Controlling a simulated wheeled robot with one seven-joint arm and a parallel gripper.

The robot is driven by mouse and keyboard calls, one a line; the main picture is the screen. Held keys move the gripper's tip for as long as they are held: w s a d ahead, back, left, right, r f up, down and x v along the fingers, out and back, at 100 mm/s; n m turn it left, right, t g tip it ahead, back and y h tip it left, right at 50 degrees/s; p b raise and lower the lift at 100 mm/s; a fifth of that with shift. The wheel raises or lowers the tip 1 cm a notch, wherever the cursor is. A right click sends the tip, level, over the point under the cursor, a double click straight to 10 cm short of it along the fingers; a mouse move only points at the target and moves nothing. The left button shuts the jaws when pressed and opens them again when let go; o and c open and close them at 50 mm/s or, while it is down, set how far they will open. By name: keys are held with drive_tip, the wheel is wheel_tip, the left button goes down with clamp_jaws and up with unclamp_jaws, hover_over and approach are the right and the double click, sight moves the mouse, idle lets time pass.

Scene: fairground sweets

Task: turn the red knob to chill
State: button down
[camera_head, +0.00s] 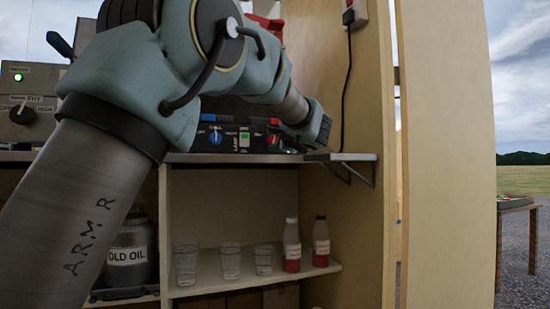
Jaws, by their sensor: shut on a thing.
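The dark control panel (228,149) stands on the shelf behind my arm. A red knob (271,139) shows at the panel's right side, with my gripper (286,142) right up against it. My gripper is small and dark in this view and partly hidden by my wrist; its jaws are shut on the red knob. The knob's pointer and the word it points at are too small to read. A blue knob (215,137) and a green lit switch (244,137) sit to the left on the same panel.
A grey unit with a black knob (22,114) and a green light stands at the far left. Below are an OLD OIL can (129,255), several clear cups (230,262) and two red-bottomed bottles (292,246). A bracket shelf (342,157) and wooden wall (360,210) bound the right.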

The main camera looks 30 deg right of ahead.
drive_tip(key=shift+f+n+b, duration=0.2)
drive_tip(key=shift+n+b, duration=1)
drive_tip(key=shift+b, duration=0.2)
drive_tip(key=shift+r, duration=0.1)
drive_tip(key=shift+c, duration=2.2)
unclamp_jaws()
drive_tip(key=shift+s, duration=0.1)
drive_tip(key=s+a+p, duration=0.1)
drive_tip(key=s, duration=0.9)
drive_tip(key=shift+s+a+p, duration=0.15)
drive_tip(key=shift+s+p, duration=0.15)
drive_tip(key=shift+p, duration=0.05)
